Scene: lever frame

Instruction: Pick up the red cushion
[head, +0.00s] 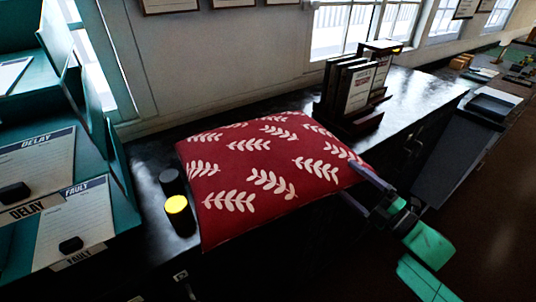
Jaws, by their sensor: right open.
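The red cushion (262,170) has a pattern of pale leaf sprigs. It lies flat on the dark counter, in the middle of the head view, with its front edge at the counter's front. My right gripper (358,188) is at the cushion's right corner. Its fingers are spread apart, one near the top edge of that corner and one lower in front. I cannot tell whether they touch the cloth. My left gripper is not in view.
A teal shelf unit (105,190) with cards is at left. The counter (405,88) beyond the rack is clear.

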